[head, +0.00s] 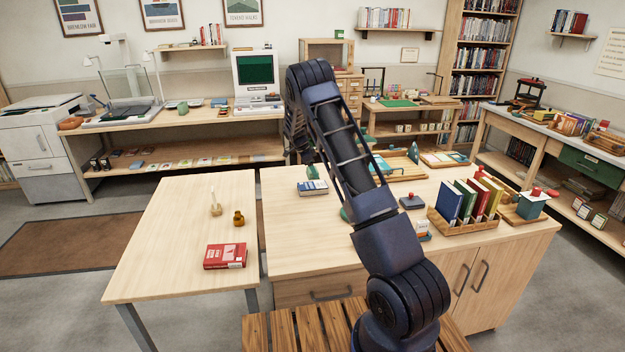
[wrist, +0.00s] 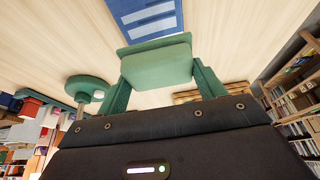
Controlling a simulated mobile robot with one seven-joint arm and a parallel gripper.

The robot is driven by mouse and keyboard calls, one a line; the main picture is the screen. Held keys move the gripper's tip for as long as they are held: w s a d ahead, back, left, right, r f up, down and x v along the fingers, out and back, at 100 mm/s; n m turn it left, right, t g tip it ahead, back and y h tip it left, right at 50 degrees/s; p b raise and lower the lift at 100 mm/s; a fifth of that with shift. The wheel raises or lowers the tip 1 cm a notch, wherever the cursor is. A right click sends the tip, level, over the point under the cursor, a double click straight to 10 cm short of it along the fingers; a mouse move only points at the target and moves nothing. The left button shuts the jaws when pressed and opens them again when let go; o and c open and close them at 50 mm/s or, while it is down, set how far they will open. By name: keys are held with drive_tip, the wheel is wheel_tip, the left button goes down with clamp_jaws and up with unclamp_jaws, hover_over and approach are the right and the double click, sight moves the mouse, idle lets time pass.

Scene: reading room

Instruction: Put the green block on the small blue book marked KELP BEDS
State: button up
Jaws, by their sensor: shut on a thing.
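My gripper (wrist: 158,78) is shut on the green block (wrist: 156,66), which sits between its two green fingers in the wrist view. A blue book (wrist: 146,16) with pale lettering lies flat on the pale wood just beyond the block; its title cannot be read. In the head view a small blue book (head: 312,188) lies near the back left of the cabinet top. The block, a small green shape (head: 311,172), appears just above or behind it there. My arm partly hides the gripper in the head view, and I cannot tell whether block and book touch.
A wooden rack (head: 464,229) of upright books stands on the cabinet top (head: 300,243) at the right, near a dark stamp-like thing (head: 412,202). The left table (head: 170,240) holds a red book (head: 225,256) and an amber jar (head: 239,219). The cabinet top's front left is clear.

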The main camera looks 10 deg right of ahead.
sight(313, 177)
drive_tip(key=shift+f, duration=2.5)
drive_tip(key=shift+f, duration=0.15)
drive_tip(key=o, duration=1)
drive_tip(key=shift+c, duration=0.2)
